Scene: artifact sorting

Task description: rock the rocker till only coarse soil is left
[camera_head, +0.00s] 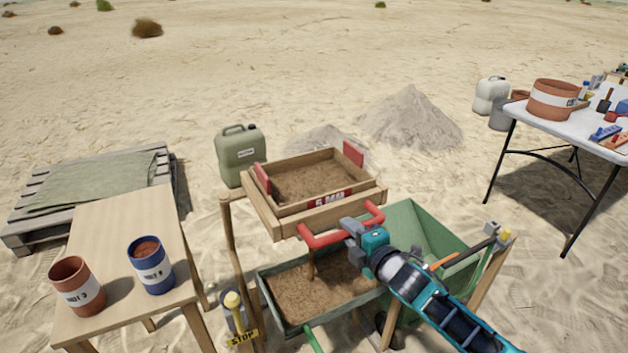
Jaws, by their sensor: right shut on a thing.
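The rocker is a wooden box sieve (268,212) with red end plates and a "5 MM" label, held on a wooden frame. Brown soil (308,183) covers its bed; I cannot tell how coarse it is. A red handle (322,237) sticks out at its front. My right gripper (357,226) is shut on the red handle, its arm coming from the lower right. Below the sieve, a green-rimmed tray (290,326) holds brown soil (315,289). My left gripper is not in view.
A wooden table (118,235) at left bears a brown pot (76,285) and a blue pot (151,264). A green wheelbarrow (405,222) stands behind my right arm. A green jerrycan (240,157) stands behind the rocker. A white table (570,130) is at right.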

